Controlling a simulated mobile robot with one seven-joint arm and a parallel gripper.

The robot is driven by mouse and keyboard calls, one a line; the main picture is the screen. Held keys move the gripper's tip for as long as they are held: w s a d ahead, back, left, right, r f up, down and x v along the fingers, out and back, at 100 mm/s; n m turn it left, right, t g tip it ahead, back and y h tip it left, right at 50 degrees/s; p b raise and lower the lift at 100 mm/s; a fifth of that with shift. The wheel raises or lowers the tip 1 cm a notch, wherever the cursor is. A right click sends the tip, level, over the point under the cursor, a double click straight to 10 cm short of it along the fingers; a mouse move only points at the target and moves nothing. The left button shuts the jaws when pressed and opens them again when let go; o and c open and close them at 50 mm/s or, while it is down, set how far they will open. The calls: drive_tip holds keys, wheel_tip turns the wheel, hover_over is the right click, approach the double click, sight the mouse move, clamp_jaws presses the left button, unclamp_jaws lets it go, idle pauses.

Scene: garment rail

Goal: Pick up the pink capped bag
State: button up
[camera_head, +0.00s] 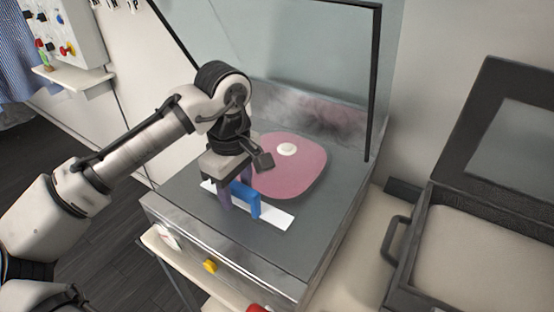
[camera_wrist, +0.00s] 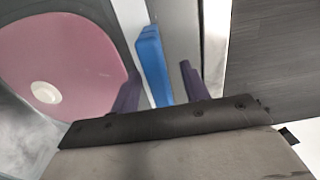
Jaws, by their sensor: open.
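The pink bag (camera_head: 297,175) with a round white cap (camera_head: 287,149) lies flat on the grey bed of an open-lidded machine. It also shows at the upper left of the wrist view (camera_wrist: 70,60), with its cap (camera_wrist: 45,92). A blue upright piece (camera_head: 248,199) stands at the bag's near edge, over a white strip (camera_head: 278,219); whether it is joined to the bag I cannot tell. My gripper (camera_head: 236,193) is open, pointing down, its purple fingers on either side of the blue piece. In the wrist view the blue piece (camera_wrist: 152,65) shows between the fingers, nearer the left one.
The machine's clear lid (camera_head: 290,50) with a dark frame stands raised behind the bag. A yellow knob (camera_head: 210,266) is on its front. An open black case (camera_head: 480,255) lies to the right. A wall panel (camera_head: 65,35) with buttons is at the far left.

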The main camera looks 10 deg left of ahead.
drive_tip(key=shift+f, duration=1.05)
clamp_jaws()
drive_tip(key=shift+w, duration=0.1)
drive_tip(key=shift+r+p, duration=0.25)
drive_tip(key=shift+p, duration=0.05)
